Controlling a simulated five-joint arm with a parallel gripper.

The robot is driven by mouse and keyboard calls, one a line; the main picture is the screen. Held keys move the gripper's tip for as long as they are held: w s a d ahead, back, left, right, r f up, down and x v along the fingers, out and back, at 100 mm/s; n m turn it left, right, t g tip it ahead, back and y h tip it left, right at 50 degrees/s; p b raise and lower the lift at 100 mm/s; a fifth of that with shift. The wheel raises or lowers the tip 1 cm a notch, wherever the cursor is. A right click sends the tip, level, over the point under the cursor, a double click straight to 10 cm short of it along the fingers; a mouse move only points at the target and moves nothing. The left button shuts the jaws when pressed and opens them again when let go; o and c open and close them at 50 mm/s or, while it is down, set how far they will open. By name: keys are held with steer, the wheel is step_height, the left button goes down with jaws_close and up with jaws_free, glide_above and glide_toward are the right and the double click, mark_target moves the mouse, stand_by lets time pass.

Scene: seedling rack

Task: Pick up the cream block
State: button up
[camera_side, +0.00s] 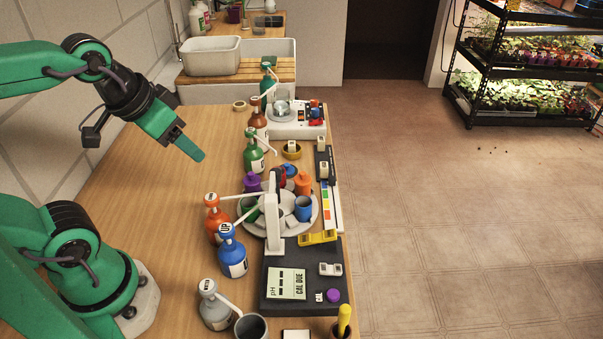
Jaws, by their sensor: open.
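A small cream block (292,146) sits in or on a mustard-yellow dish (291,155) towards the far right edge of the bench. A similar small pale piece (323,171) stands on a dark strip just right of it. Another pale, flat-topped piece (297,334) is cut off by the bottom edge of the picture. I cannot tell for certain which one the task means. My gripper (197,153) is open and appears empty, high above the bench, left of the dish and well apart from it. Its jaws point down and to the right.
Pump bottles, including a green one (252,152) and a blue one (232,252), stand between my arm and the dish. A round tray (312,222) holds coloured pots. A pH meter (287,283) lies nearer. The bench's left half (150,205) is clear.

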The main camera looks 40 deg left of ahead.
steer(key=w+a+r+n+g, duration=0.1)
steer(key=w+a+r+n, duration=0.15)
steer(key=w+n, duration=0.55)
steer(key=n+g, duration=0.5)
steer(key=n, duration=1.1)
glide_above(292, 143)
steer(key=f, duration=1.6)
steer(key=shift+s+d+f, duration=0.1)
steer(key=shift+s+f, duration=0.1)
steer(key=shift+f, duration=0.05)
steer(key=shift+w+f+n, duration=0.2)
steer(key=shift+f+n, duration=0.15)
steer(key=shift+n, duration=0.05)
steer(key=shift+f, duration=1.3)
steer(key=shift+f, duration=0.1)
